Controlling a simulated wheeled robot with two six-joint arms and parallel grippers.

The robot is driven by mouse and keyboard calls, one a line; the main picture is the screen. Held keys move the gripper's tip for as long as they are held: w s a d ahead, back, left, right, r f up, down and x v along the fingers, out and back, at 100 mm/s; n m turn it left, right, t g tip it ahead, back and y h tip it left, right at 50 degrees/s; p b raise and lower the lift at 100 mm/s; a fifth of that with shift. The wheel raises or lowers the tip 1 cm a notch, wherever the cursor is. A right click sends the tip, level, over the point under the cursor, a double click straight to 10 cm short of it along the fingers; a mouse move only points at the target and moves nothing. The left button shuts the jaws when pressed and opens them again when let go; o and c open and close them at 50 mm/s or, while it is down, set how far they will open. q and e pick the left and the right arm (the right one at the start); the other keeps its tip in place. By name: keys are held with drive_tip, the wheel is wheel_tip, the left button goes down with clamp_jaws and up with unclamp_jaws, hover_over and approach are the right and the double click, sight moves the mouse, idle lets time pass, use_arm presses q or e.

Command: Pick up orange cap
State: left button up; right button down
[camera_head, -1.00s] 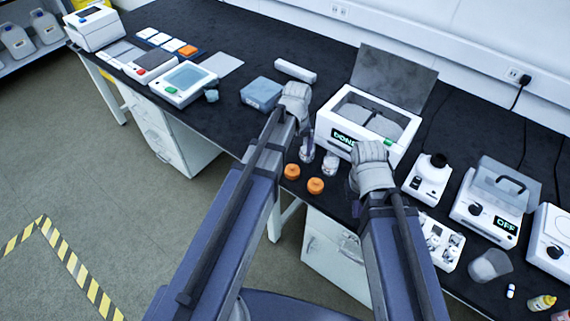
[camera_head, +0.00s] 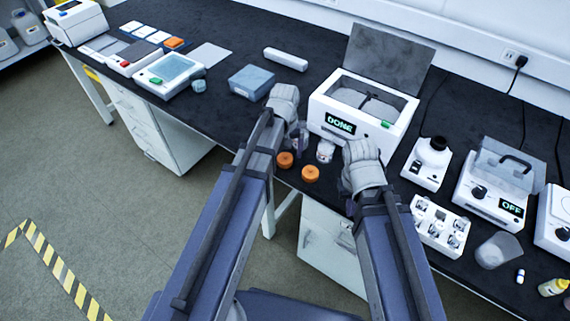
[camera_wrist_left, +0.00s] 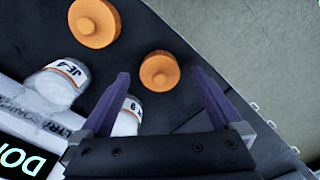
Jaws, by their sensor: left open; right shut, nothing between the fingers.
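Two orange caps lie flat on the dark bench near its front edge, the left cap (camera_head: 285,159) and the right cap (camera_head: 310,173). My left gripper (camera_head: 299,137) is open just behind the left cap. In the left wrist view, one orange cap (camera_wrist_left: 160,70) shows between the tips of my open left gripper (camera_wrist_left: 163,78), not clasped; its height above the cap cannot be told. The other cap (camera_wrist_left: 94,22) lies to the upper left. My right gripper (camera_head: 350,207) is shut and empty near the front edge, partly hidden by its own wrist.
A labelled clear vial (camera_head: 325,151) stands behind the caps; a second is partly hidden by my left gripper. A white machine (camera_head: 372,133) reading DONE, its lid raised, stands behind them. A white tray (camera_head: 422,238) is at the right.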

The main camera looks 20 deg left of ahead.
sight(285, 155)
use_arm(q)
drive_tip(key=shift+f, duration=0.6)
drive_tip(key=shift+r, duration=0.1)
use_arm(e)
drive_tip(key=shift+f, duration=0.5)
use_arm(q)
drive_tip(key=c, duration=1.4)
drive_tip(key=shift+r, duration=0.1)
use_arm(e)
drive_tip(key=shift+r, duration=0.1)
